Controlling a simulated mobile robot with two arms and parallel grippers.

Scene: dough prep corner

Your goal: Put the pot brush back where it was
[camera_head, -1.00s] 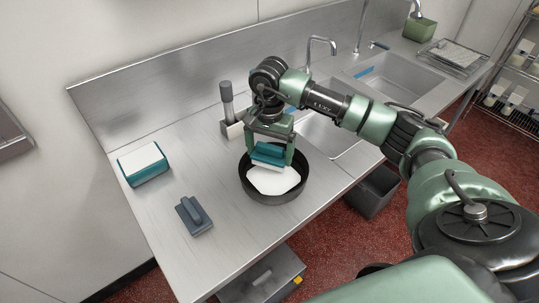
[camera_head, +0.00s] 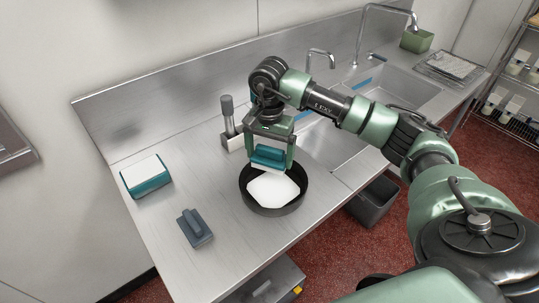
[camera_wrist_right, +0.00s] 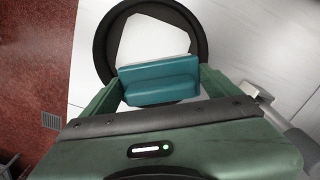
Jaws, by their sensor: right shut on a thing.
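The pot brush, as I take it, is a teal block with a raised grip (camera_head: 268,155) and a pale underside; it also shows in the wrist view (camera_wrist_right: 160,80). My right gripper (camera_head: 270,150) is shut on it, and its fingers also show in the wrist view (camera_wrist_right: 158,88). The brush is held over the back part of a round black pan (camera_head: 247,197). A white, flat-looking piece (camera_head: 272,188) lies in the pan, and the brush hides part of it in the wrist view. My left gripper is not in view.
A teal block or tub with a white top (camera_head: 147,183) stands at the left on the steel counter. A grey block with a handle (camera_head: 195,229) lies in front of it. An upright grey-handled thing (camera_head: 228,118) stands behind the pan. A sink (camera_head: 395,90) is at the right.

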